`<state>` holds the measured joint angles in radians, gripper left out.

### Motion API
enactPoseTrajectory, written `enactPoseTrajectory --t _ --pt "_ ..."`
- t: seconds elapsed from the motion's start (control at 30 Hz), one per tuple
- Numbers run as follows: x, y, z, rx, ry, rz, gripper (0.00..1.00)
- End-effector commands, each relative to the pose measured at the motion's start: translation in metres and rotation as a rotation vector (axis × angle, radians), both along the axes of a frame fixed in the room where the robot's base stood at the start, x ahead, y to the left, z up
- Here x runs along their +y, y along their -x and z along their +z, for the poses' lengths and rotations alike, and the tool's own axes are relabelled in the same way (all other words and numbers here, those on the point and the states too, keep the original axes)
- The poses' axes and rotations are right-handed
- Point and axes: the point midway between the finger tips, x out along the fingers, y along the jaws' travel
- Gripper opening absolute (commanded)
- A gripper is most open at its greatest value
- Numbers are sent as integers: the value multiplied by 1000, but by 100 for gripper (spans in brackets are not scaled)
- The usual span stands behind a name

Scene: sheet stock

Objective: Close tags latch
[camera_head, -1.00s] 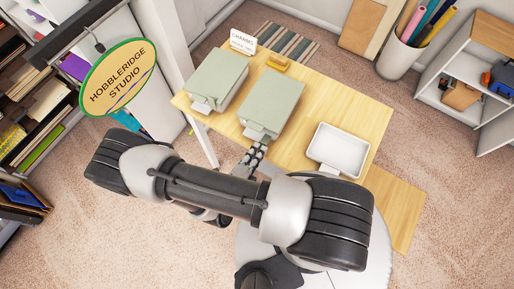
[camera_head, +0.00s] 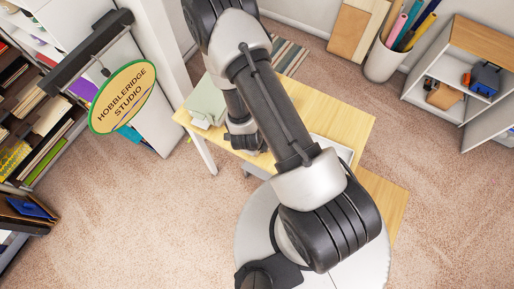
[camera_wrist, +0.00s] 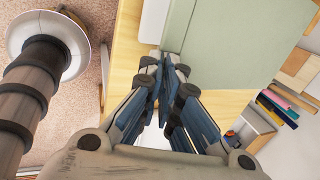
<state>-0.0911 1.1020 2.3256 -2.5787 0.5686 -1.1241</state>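A grey-green box (camera_head: 207,102) stands at the left end of the wooden table, with a pale tab (camera_head: 201,124) at its front; my arm hides the rest of the table's middle. In the wrist view a grey-green box (camera_wrist: 235,45) fills the upper right, and a white tab (camera_wrist: 153,20) sticks out at its left edge. I cannot tell which box this is, and no tags label is readable. My gripper (camera_wrist: 166,66) is just short of the tab in the picture, its fingers together and empty. Contact with the box is not clear. In the head view my arm covers the fingertips.
A white tray (camera_head: 335,147) shows partly behind my arm on the wooden table (camera_head: 345,112). A hanging sign (camera_head: 123,97) and shelves are at the left. A bin of rolls (camera_head: 385,60) and an open cabinet (camera_head: 455,75) stand at the back right.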

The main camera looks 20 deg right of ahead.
Motion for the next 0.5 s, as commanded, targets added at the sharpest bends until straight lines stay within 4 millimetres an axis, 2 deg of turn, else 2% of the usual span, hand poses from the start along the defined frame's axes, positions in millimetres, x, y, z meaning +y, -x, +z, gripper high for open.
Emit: enactPoseTrajectory --t 0.13,0.5 --pt "-10 -9 3 71 -93 -5 0" --pt "-21 -18 3 203 -246 0 0"
